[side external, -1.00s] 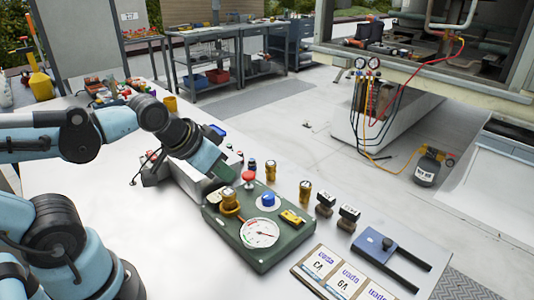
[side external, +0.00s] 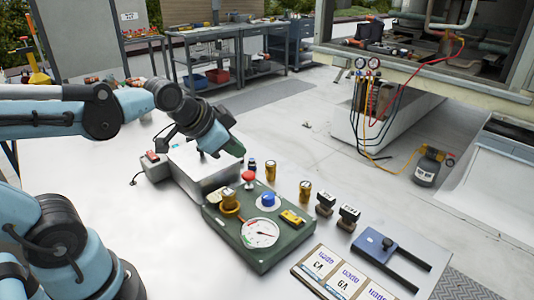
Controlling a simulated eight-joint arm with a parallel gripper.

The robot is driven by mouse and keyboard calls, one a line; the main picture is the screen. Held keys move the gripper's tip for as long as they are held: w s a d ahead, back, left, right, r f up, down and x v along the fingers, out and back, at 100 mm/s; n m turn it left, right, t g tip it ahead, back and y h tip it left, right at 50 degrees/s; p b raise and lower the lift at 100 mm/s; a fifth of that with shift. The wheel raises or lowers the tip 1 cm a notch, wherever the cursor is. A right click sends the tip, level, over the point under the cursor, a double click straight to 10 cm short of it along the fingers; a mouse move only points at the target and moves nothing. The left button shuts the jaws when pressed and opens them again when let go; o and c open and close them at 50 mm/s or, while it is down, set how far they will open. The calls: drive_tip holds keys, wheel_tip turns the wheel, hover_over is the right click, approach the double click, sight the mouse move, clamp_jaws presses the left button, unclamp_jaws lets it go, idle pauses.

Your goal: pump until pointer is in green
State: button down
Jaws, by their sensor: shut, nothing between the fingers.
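A green panel box (side external: 275,256) sits on the white table. The gauge's coloured zones are too small to read. A red mushroom-shaped knob (side external: 249,176) stands at the box's back edge. A blue knob (side external: 268,200), a brass fitting (side external: 229,199) and a yellow piece (side external: 292,217) are also on the box. Which part is the pump is not clear. My gripper (side external: 236,149) is shut and empty, raised behind and above the red knob, apart from it.
A grey metal box (side external: 195,172) stands just left of the panel. Brass cylinders (side external: 305,190) and black blocks (side external: 347,217) stand to its right. A labelled card tray (side external: 340,275) and a blue forked tool (side external: 375,243) lie in front right.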

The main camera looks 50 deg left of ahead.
sight(250, 173)
drive_tip(key=w+m, duration=0.1)
drive_tip(key=w+a+r+m, duration=0.1)
drive_tip(key=w, duration=0.1)
drive_tip(key=w+a+r+m+t, duration=0.1)
drive_tip(key=shift+w+a+r+m+y, duration=0.1)
drive_tip(key=shift+w+r+m+y, duration=0.1)
drive_tip(key=shift+m+y, duration=0.15)
drive_tip(key=shift+f, duration=0.2)
drive_tip(key=shift+f, duration=4.25)
drive_tip(key=shift+f, duration=0.1)
drive_tip(key=shift+f, duration=0.35)
drive_tip(key=shift+f, duration=1.15)
drive_tip(key=shift+r, duration=1.6)
